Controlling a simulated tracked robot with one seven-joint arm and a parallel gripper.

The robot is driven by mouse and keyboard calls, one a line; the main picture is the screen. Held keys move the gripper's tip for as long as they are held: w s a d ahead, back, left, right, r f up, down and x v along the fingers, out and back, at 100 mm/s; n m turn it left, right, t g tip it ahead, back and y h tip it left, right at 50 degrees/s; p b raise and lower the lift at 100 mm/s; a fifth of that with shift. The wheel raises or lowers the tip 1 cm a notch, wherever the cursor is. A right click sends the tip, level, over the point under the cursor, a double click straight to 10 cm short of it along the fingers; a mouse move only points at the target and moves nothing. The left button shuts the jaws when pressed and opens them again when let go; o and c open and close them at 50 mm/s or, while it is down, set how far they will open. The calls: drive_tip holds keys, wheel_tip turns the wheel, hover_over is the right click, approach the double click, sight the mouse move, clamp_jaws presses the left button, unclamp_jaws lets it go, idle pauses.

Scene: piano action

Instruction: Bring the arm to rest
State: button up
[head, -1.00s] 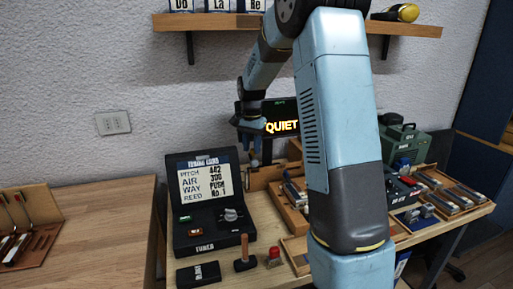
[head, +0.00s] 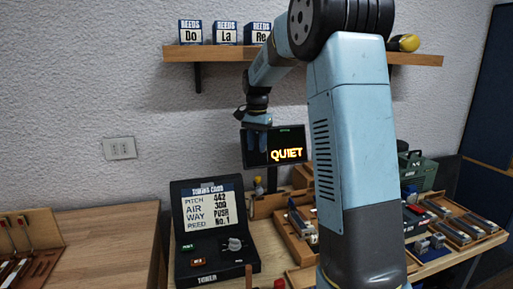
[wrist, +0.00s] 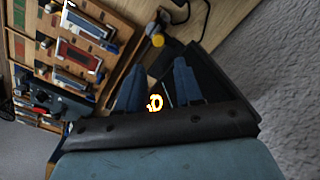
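My gripper (head: 257,122) hangs in front of the upper left part of a dark screen (head: 258,157) in the head view. Its upper arm rises close to the camera and the forearm bends back toward the wall. In the wrist view my gripper (wrist: 156,72) shows two blue fingers spread apart, with nothing held between them. The screen's lit letters show behind the fingers. In the head view the screen reads QUIET. Whether the gripper touches the screen I cannot tell.
A shelf (head: 216,54) with reed boxes runs along the wall behind the arm. An open tuner case (head: 208,268) stands on the workbench. Wooden trays (head: 290,240) and a green machine (head: 416,170) are at the right. The wooden top (head: 105,235) at left is partly bare.

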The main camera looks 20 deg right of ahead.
drive_tip(key=s+a+r+n+t, duration=0.2)
drive_tip(key=s+r+n, duration=0.1)
drive_tip(key=s, duration=1)
drive_tip(key=s+a+r+n+t, duration=0.15)
drive_tip(key=s+r+n, duration=0.25)
drive_tip(key=s, duration=1)
drive_tip(key=s+f+n+t, duration=0.2)
drive_tip(key=s+f, duration=0.2)
drive_tip(key=s, duration=0.5)
drive_tip(key=shift+s+a+n, duration=0.15)
drive_tip(key=shift+a+n, duration=0.1)
drive_tip(key=shift+n, duration=0.05)
idle(1.0)
